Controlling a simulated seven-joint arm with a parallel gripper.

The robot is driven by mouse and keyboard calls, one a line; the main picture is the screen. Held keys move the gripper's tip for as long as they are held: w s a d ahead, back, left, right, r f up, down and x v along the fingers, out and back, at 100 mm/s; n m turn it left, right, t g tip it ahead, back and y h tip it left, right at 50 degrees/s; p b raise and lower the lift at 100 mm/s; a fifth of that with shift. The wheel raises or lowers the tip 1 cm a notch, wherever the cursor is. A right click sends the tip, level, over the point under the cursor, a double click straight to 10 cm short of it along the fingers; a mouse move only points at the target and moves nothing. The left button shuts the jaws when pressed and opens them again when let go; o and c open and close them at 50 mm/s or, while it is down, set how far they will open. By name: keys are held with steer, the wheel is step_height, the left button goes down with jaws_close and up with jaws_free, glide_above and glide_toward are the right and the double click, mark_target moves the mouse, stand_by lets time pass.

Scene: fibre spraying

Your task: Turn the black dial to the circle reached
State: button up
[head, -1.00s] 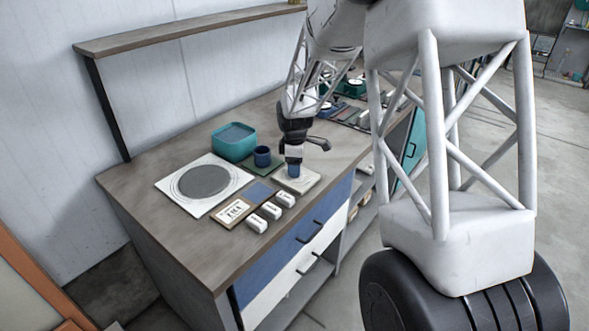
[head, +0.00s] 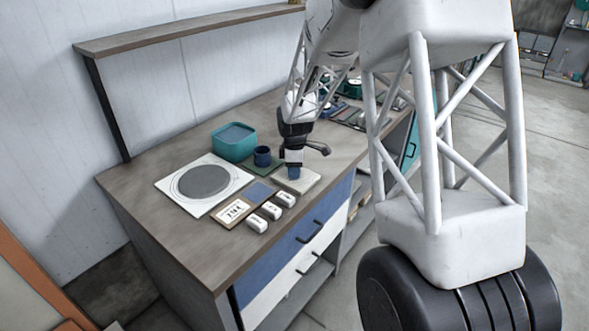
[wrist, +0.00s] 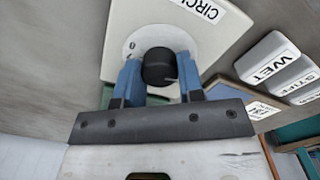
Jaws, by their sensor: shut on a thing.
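The black dial (wrist: 160,67) stands on a round pale face on a white plate (wrist: 118,62) in the wrist view. Part of a label reading "CIRCL" (wrist: 205,9) shows at the plate's edge. My gripper (wrist: 160,82) has its two blue fingers on either side of the dial and is shut on it. In the head view my gripper (head: 294,172) is down at the white plate (head: 309,181), and it hides the dial there. The dial's pointer setting is too small to read.
White blocks marked "WET" (wrist: 268,58) and "STIFF" (wrist: 303,88) lie beside the plate. The table's front left is bare.

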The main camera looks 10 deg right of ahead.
steer(key=shift+m, duration=0.4)
steer(key=m, duration=1.1)
steer(key=shift+m, duration=0.3)
steer(key=m, duration=1.2)
steer(key=shift+m, duration=0.3)
steer(key=o, duration=0.9)
